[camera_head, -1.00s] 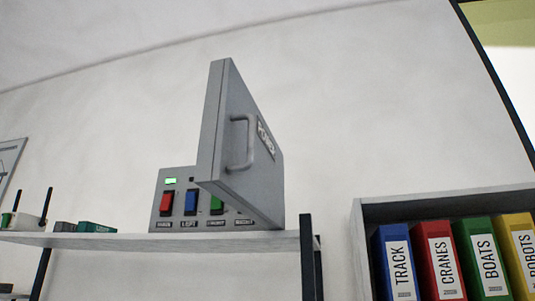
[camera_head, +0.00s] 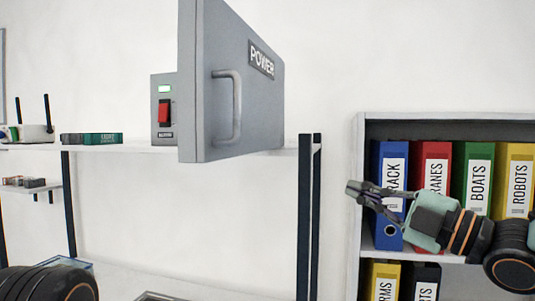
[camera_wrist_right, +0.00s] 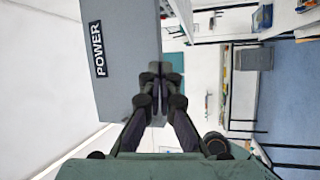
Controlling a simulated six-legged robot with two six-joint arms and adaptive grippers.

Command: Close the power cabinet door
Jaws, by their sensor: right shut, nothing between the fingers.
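The power cabinet door (camera_head: 240,90) is a grey panel with a "POWER" label and a bar handle (camera_head: 236,108). It stands open, swung out toward me. Behind its left edge shows part of the cabinet (camera_head: 156,110) with a red switch and a green light; the other switches are hidden by the door. My right gripper (camera_head: 352,190) is shut and empty, to the right of and below the door, in front of the binders. In the right wrist view the gripper (camera_wrist_right: 156,85) appears beside the door (camera_wrist_right: 115,75). My left gripper is not in view.
A white shelf (camera_head: 105,148) with dark posts holds the cabinet. A bookcase (camera_head: 450,118) with coloured binders stands at the right, behind my right arm. A router (camera_head: 36,132) and a small green box (camera_head: 92,139) sit on the shelf at left.

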